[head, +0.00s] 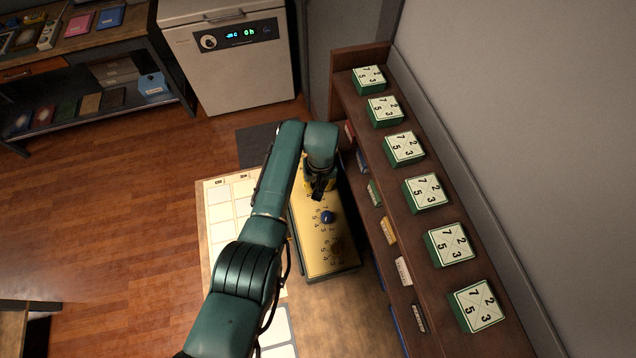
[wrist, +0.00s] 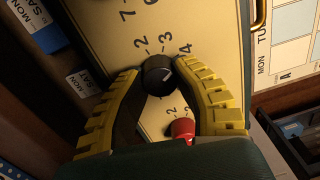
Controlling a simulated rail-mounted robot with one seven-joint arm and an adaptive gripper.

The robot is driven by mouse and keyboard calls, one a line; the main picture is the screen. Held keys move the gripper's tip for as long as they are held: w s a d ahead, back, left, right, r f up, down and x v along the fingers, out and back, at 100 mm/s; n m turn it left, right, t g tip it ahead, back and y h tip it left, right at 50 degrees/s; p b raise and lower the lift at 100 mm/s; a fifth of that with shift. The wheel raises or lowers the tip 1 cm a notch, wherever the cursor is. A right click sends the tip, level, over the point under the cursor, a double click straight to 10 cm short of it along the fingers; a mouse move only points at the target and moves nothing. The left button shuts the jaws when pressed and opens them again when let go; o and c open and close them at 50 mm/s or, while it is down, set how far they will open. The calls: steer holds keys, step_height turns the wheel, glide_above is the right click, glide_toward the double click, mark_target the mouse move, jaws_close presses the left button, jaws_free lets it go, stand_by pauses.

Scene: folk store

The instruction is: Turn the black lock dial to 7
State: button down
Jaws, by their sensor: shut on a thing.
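The black lock dial (wrist: 158,75) is a round knob on a pale yellow panel (wrist: 203,28) with printed numbers, seen in the wrist view. Its short white mark points up and right, roughly toward the 3 and 4; the exact number is unclear. My gripper (wrist: 160,82) has its two ribbed yellow fingers closed around the dial's sides. In the head view my gripper (head: 318,190) is over the far end of the yellow lock box (head: 308,262), and it hides the black dial there.
A red dial (wrist: 183,128) sits close below the black one in the wrist view. A blue dial (head: 327,217) is on the box nearer the camera. A wooden shelf (head: 375,190) with green numbered blocks (head: 404,148) runs close along the right.

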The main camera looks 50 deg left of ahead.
steer(key=m+p, duration=0.1)
steer(key=m, duration=0.5)
steer(key=shift+f+m, duration=0.15)
steer(key=shift+m, duration=0.15)
steer(key=m+p, duration=0.1)
steer(key=m, duration=0.5)
steer(key=shift+d+t, duration=0.1)
steer(key=shift+t, duration=0.2)
steer(key=m, duration=0.6)
steer(key=shift+s+m+p, duration=0.1)
steer(key=shift+m+p, duration=0.2)
steer(key=shift+p, duration=0.1)
steer(key=m, duration=0.6)
steer(key=shift+m, duration=0.3)
steer(key=c, duration=0.7)
jaws_free()
steer(key=shift+d, duration=0.1)
steer(key=shift+t, duration=0.3)
